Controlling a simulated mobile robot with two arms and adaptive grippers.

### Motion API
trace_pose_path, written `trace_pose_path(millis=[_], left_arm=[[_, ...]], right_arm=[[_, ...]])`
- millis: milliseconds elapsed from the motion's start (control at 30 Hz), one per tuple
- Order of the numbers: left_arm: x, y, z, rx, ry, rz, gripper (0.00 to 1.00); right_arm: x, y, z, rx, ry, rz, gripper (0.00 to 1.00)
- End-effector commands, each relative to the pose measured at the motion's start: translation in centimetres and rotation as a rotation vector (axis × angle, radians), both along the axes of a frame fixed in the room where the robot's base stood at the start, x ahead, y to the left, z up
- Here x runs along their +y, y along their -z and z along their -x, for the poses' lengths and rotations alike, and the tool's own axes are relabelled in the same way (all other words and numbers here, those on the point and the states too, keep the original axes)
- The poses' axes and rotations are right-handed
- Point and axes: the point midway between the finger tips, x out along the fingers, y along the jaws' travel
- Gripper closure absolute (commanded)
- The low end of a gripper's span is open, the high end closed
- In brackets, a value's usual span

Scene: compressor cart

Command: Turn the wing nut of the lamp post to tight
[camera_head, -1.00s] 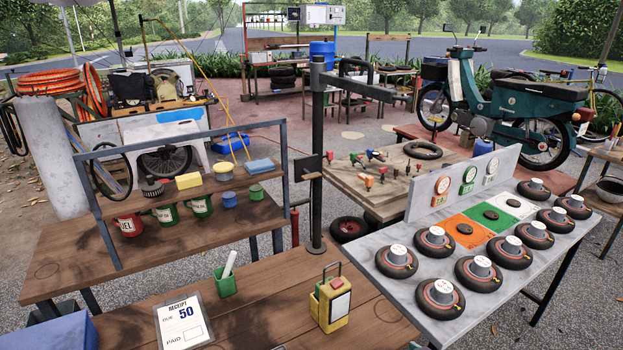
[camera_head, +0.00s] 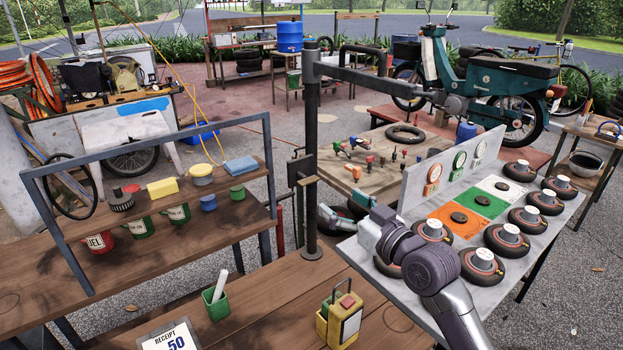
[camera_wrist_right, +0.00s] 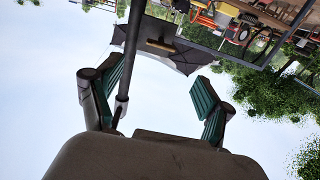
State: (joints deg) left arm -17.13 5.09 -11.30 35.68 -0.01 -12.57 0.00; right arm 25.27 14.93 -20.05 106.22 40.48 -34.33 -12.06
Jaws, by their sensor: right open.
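The lamp post (camera_head: 312,130) is a dark upright pole on the wooden bench, with a horizontal arm reaching right at its top. A dark bracket (camera_head: 302,170) sits partway up it; I cannot make out the wing nut clearly there. My right gripper (camera_head: 330,216) is open and empty, just right of the post's lower part and below the bracket. In the right wrist view, the fingers with green pads (camera_wrist_right: 158,85) are spread, and a dark pole (camera_wrist_right: 131,50) passes close to the left finger. My left gripper is not in view.
A yellow caddy (camera_head: 340,318) and a green holder (camera_head: 215,304) stand on the bench before the post. A shelf rack (camera_head: 155,215) with mugs and tins is at left. A grey table (camera_head: 375,282) with several wheel-like pieces is at right, under my right arm.

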Motion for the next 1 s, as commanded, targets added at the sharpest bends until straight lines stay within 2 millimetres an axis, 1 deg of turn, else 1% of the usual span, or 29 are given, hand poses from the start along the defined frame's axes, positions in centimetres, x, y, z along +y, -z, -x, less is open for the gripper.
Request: trace_pose_path(millis=[33,100,167,267,433,567,700,933,1000], left_arm=[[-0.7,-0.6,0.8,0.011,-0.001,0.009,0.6],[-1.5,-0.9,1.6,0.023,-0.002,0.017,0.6],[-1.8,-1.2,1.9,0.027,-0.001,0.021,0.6],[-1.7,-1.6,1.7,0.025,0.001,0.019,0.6],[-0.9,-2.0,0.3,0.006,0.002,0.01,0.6],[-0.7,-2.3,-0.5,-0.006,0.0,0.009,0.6],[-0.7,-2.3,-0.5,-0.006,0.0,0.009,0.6],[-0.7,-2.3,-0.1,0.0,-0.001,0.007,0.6],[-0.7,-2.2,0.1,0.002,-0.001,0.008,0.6]], right_arm=[[0.8,-0.4,-1.0,0.002,-0.001,-0.004,0.21],[1.7,-0.4,-2.2,0.003,-0.001,-0.002,0.21],[2.5,-0.4,-3.3,0.001,-0.001,-0.003,0.21],[3.6,-0.3,-4.9,0.002,0.0,-0.001,0.21],[5.1,-0.2,-7.0,0.001,0.0,0.001,0.21],[5.7,-0.1,-7.8,0.001,0.0,0.0,0.21],[6.0,0.0,-8.1,0.0,0.0,0.001,0.21],[6.0,0.0,-8.1,0.001,0.0,0.001,0.21],[6.0,0.0,-8.1,0.001,0.0,0.001,0.32]])
